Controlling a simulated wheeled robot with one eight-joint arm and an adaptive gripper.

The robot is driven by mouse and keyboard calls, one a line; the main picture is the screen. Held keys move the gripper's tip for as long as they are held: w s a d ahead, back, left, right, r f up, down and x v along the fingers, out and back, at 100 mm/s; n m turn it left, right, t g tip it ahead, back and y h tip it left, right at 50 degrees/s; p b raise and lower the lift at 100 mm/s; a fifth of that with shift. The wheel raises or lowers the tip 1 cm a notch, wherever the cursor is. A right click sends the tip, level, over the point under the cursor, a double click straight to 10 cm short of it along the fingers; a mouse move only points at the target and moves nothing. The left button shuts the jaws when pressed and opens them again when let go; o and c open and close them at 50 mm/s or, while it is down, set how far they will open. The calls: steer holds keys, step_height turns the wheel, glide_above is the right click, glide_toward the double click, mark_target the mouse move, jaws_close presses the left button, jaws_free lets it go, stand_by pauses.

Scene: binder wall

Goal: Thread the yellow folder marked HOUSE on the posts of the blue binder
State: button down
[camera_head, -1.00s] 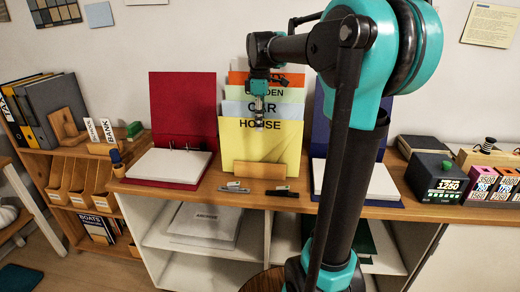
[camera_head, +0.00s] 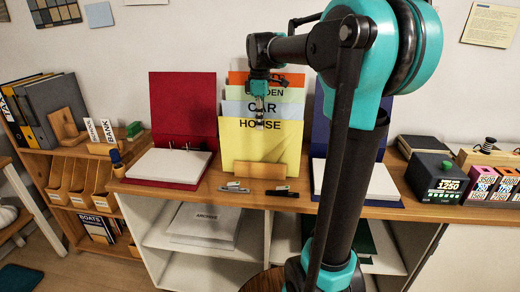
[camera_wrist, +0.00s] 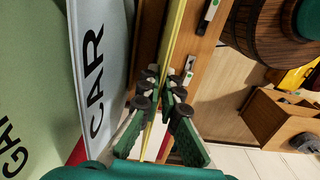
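The yellow folder marked HOUSE (camera_head: 240,145) stands upright at the front of a wooden holder (camera_head: 260,171) on the desk. My gripper (camera_head: 260,125) points down at its top, in front of the CAR folder. In the wrist view, the fingers (camera_wrist: 163,84) are close together on either side of the yellow folder's edge (camera_wrist: 173,30), and look shut on it. The exact contact is hard to see. The blue binder (camera_head: 321,110) stands open right of the holder, with white paper (camera_head: 378,181) on it. My arm hides much of it, and its posts are not visible.
Behind HOUSE stand the CAR folder (camera_head: 235,107), a green one and an orange one. A red binder (camera_head: 182,105) with posts lies open at left. A dark box showing 1250 (camera_head: 433,182) stands at right.

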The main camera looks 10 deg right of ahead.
steer(key=shift+r, duration=0.15)
step_height(320, 180, up, 20)
stand_by(0.8)
steer(key=shift+d, duration=0.1)
stand_by(0.3)
